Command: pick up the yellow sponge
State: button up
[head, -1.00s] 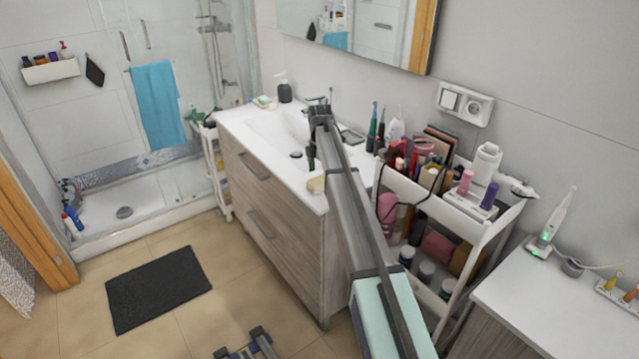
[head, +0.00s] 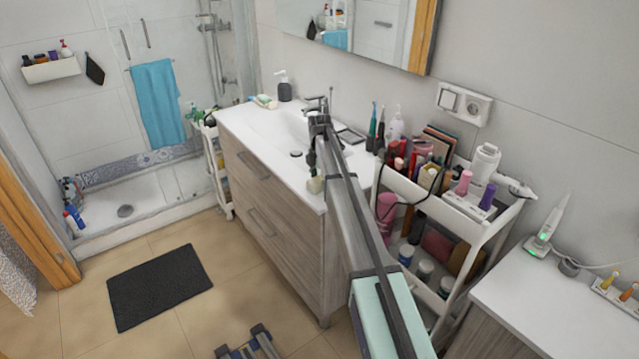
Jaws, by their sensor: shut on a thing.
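The small pale yellow sponge (head: 314,185) is at the front edge of the white vanity top (head: 262,128), right of the basin. My gripper (head: 314,174) points down over it and is shut on it. The dark fingers cover the upper part of the sponge. I cannot tell whether the sponge is still touching the countertop.
A faucet (head: 318,104) stands behind the basin, close to my arm. A white cart (head: 455,222) crowded with cosmetics and bottles stands to the right. A soap dispenser (head: 284,88) and a soap dish (head: 264,103) are at the back left. The left countertop is mostly clear.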

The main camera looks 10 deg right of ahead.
aim_at(320, 179)
jog(key=shift+r, duration=0.1)
notch_tip(320, 179, up, 20)
jog(key=b, duration=0.4)
jog(key=shift+b, duration=0.3)
jog(key=o, duration=0.5)
jog(key=shift+c, duration=1.2)
jog(key=shift+p, duration=0.45)
